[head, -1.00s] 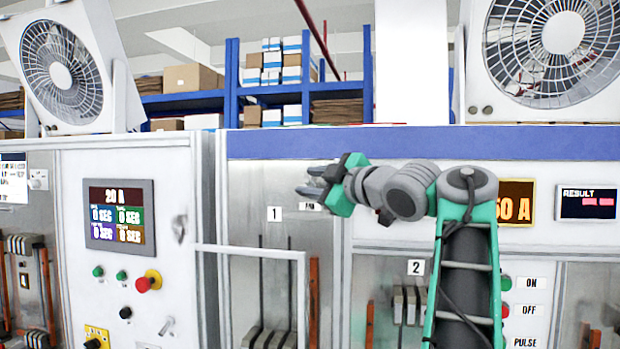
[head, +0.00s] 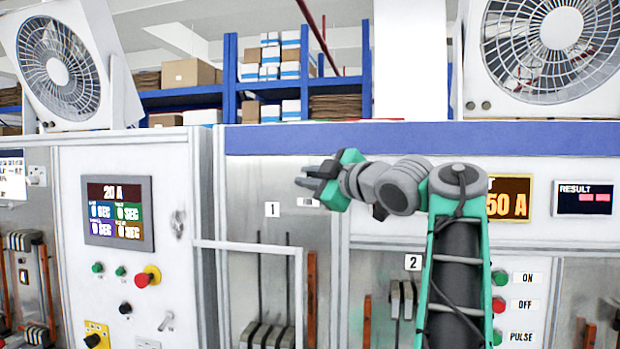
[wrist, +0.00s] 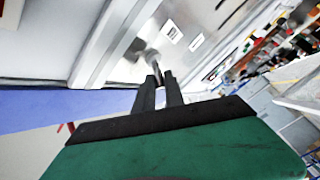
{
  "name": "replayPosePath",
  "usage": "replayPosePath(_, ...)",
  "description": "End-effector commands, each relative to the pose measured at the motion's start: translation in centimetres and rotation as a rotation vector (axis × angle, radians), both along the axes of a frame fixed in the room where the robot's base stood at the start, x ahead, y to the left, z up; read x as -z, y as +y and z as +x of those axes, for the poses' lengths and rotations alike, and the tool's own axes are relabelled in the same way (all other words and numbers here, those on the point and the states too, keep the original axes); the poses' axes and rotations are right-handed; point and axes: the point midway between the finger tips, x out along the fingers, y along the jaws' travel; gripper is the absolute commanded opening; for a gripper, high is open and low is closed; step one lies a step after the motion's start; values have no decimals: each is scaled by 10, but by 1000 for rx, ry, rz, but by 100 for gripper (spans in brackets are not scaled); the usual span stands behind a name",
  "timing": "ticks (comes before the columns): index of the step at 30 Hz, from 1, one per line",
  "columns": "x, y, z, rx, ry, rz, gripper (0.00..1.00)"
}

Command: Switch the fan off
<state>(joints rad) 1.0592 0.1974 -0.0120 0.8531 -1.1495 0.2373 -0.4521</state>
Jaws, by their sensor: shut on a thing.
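A small label (head: 307,203), which seems to read FAN, is on the grey metal panel under my gripper. My gripper (head: 307,177) is at that panel just above the label, its fingers pointing left. In the wrist view my gripper's dark fingers (wrist: 158,84) are close together around a small grey lever-like part, seemingly the fan switch (wrist: 154,62), at their tips. The switch is hidden behind the fingers in the head view, and its position cannot be read. A white fan (head: 60,72) stands on top at the left and another fan (head: 546,45) at the right.
A pale frame rail (head: 250,246) crosses the panel below my gripper, with tall levers behind it. A left panel display (head: 117,213) reads 20 A. A red button (head: 499,304) marked OFF is at the right. Shelves with boxes (head: 190,73) stand behind.

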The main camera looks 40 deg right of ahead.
Motion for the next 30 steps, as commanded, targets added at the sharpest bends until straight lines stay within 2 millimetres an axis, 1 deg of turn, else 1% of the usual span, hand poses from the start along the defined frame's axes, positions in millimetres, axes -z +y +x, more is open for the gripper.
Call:
replayPosePath(2, -1, 0, 0, 1, -2, -1, 0)
replayPosePath(3, 0, -8, 0, 3, -2, 0, 0)
replayPosePath(6, 0, -3, -1, 2, -3, -2, 0)
replayPosePath(14, 2, -1, -1, 3, -23, -23, 0)
replayPosePath(20, 7, 0, -1, 1, -52, -55, 0)
replayPosePath(25, 15, 1, -1, 1, -111, -122, 0)
replayPosePath(30, 24, 2, -2, 1, -205, -227, 0)
